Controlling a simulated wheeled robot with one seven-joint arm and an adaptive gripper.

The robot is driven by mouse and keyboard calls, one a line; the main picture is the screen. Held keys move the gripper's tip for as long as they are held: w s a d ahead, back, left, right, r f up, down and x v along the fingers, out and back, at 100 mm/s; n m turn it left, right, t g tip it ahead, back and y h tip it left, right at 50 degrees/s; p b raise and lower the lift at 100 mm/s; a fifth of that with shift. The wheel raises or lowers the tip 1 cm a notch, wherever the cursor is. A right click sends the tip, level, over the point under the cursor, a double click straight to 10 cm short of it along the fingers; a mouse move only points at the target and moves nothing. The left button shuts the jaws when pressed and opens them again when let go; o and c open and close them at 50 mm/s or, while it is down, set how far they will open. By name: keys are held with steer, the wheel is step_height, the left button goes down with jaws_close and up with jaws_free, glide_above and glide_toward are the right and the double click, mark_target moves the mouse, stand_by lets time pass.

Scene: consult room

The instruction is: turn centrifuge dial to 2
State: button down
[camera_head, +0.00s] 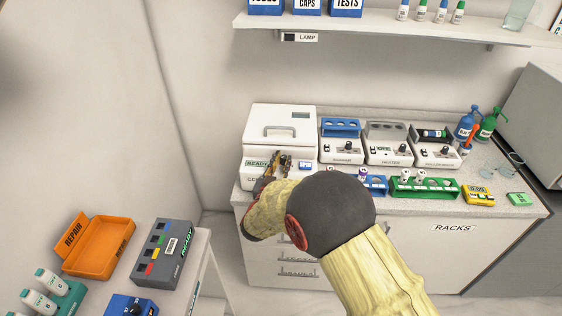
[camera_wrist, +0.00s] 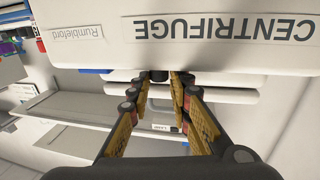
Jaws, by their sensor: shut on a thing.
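The white centrifuge (camera_head: 268,118) stands at the left end of the counter with its lid down. Its front carries a READY label and a small display. In the wrist view the centrifuge (camera_wrist: 185,45) is upside down, with its name label on the front. My gripper (camera_head: 280,163) is at the centrifuge's front. In the wrist view the fingers of my gripper (camera_wrist: 165,77) are shut on a small dark dial (camera_wrist: 158,75). The fingers hide most of the dial, and its pointer and numbers cannot be read.
Several smaller machines, including a heater (camera_head: 388,148), stand to the right. A green rack (camera_head: 425,189) and a yellow timer (camera_head: 477,195) are near the counter's front edge. An orange tray (camera_head: 97,248) sits on a table at lower left. A shelf (camera_head: 400,30) hangs above.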

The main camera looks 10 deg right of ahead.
steer(key=n+t+y+b, duration=0.1)
steer(key=y, duration=0.1)
steer(key=d+n+y+b, duration=0.1)
steer(key=n+y, duration=0.1)
steer(key=y, duration=0.1)
steer(key=shift+s+d+f+n+t+b, duration=0.1)
steer(key=shift+s+f+n+t+b, duration=0.1)
steer(key=shift+n+t+b, duration=0.15)
steer(key=shift+d+r+n+t+y+b, duration=0.15)
steer(key=shift+n+y+b, duration=0.5)
steer(key=shift+y, duration=0.45)
steer(key=shift+f+n+t+y+b, duration=0.1)
steer(key=shift+n+y+b, duration=0.5)
steer(key=shift+y, duration=0.5)
steer(key=shift+r+y, duration=0.15)
steer(key=shift+y, duration=0.15)
steer(key=c, duration=1.6)
jaws_free()
steer(key=s, duration=0.8)
steer(key=s+d, duration=0.1)
steer(key=s, duration=0.3)
